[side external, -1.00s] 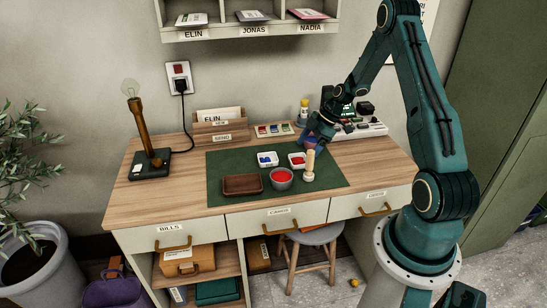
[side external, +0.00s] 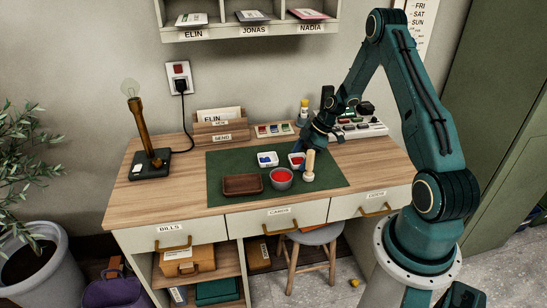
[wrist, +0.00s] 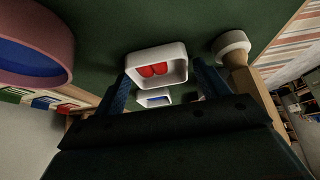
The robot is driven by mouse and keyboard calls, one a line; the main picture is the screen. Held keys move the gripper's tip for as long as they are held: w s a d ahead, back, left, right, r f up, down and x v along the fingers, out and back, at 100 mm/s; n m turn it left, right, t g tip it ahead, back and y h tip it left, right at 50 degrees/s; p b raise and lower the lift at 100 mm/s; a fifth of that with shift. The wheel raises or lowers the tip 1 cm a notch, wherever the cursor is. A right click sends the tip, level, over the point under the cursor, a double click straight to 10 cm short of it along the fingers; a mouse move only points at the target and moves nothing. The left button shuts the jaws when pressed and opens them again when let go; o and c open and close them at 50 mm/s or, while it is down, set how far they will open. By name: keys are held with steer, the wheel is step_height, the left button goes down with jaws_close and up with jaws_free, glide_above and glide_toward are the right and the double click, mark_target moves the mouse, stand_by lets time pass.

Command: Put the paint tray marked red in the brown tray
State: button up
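The white paint tray with red in it (side external: 297,162) sits on the green mat, right of a white paint tray with blue (side external: 267,159). In the wrist view the red one (wrist: 157,66) lies ahead of and between my fingertips, and the blue one (wrist: 153,100) shows beyond it. The brown tray (side external: 243,185) lies empty at the mat's front left; it is not in the wrist view. My gripper (side external: 300,149) is low over the mat beside the red paint tray. Its fingers (wrist: 160,80) are open with nothing held; contact with the tray cannot be told.
A wooden-handled upright tool (side external: 309,168) stands close to the red paint tray. A reddish bowl with blue inside (wrist: 35,45) is near my gripper. A lamp (side external: 150,160) stands left.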

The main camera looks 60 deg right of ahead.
mark_target(300, 162)
steer(key=c, duration=0.8)
steer(key=shift+r, duration=0.15)
steer(key=shift+c, duration=0.2)
step_height(300, 162, up, 20)
stand_by(0.5)
